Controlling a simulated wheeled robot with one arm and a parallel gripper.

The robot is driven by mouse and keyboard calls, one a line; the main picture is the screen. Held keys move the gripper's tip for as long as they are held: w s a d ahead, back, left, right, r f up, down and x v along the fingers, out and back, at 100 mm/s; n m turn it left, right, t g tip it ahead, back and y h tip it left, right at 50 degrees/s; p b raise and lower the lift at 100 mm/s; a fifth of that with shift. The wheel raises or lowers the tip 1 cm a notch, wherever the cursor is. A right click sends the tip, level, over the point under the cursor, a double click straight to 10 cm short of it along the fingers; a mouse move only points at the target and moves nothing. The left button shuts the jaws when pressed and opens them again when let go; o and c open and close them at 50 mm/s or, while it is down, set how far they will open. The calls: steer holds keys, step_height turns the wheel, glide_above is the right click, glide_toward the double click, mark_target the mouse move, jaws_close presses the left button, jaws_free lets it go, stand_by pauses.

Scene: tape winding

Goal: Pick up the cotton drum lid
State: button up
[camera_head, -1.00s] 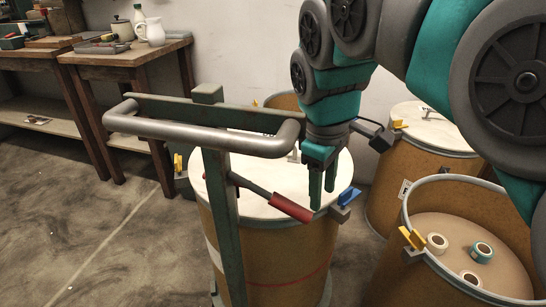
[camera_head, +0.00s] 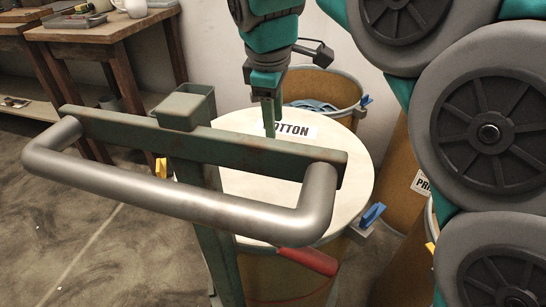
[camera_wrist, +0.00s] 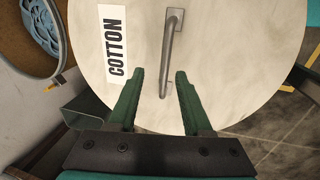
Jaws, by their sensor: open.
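The cotton drum lid (camera_head: 345,180) is a round, pale disc lying on a brown drum. Its label reads COTTON in the wrist view (camera_wrist: 116,47). A grey metal handle (camera_wrist: 171,45) stands on the lid near its middle. My gripper (camera_head: 268,128) points down over the lid, near the label in the head view. In the wrist view my two green fingers (camera_wrist: 160,75) are apart, with the lower end of the handle showing between their tips. Nothing is held. In the head view the handle is hidden, and the gap above the lid cannot be judged.
A green post with a grey tubular handlebar (camera_head: 180,205) stands in front of the drum and covers part of the lid. Blue (camera_head: 372,215) and yellow (camera_head: 161,168) clamps sit at the drum's rim. An open drum (camera_head: 335,84) stands behind. A wooden table (camera_head: 100,32) is at the back left.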

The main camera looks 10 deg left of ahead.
steer(key=shift+w+f, duration=0.2)
steer(key=shift+f, duration=2.75)
jaws_close()
